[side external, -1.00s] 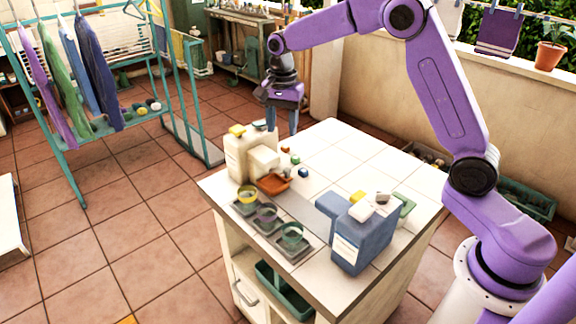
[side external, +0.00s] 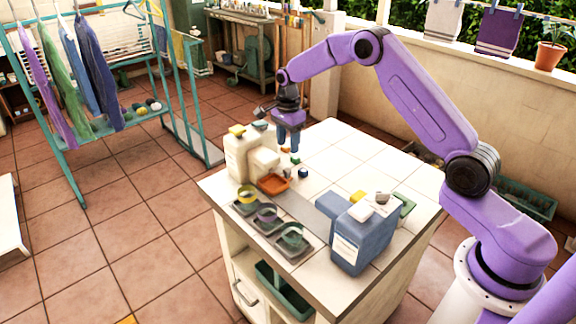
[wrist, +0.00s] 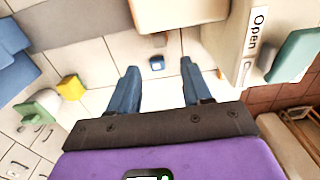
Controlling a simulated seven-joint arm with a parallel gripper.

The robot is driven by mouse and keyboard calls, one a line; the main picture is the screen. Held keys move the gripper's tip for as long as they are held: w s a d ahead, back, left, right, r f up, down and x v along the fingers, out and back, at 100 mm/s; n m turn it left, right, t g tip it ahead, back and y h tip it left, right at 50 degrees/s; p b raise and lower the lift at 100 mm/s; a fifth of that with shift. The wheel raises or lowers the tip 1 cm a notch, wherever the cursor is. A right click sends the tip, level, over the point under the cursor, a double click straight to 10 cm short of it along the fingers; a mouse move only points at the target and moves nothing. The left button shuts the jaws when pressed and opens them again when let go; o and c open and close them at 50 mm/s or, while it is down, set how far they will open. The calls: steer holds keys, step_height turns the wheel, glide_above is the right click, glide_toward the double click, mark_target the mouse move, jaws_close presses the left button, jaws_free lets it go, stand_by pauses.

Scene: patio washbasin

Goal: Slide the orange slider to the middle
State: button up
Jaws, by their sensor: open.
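An orange shallow piece (side external: 273,184) lies on the white tabletop (side external: 340,150), in front of a small cream box (side external: 264,161).
A tall cream bottle (side external: 237,158) stands left of my gripper; an "Open" label (wrist: 257,30) shows in the wrist view. A blue bottle (side external: 362,238), yellow block (side external: 357,197) and cup tray (side external: 285,248) stand nearer the front. The table's back right is clear.

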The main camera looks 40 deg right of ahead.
mark_target(288, 169)
step_height(288, 169, down, 9)
steer(key=shift+f, duration=0.1)
stand_by(0.4)
jaws_close()
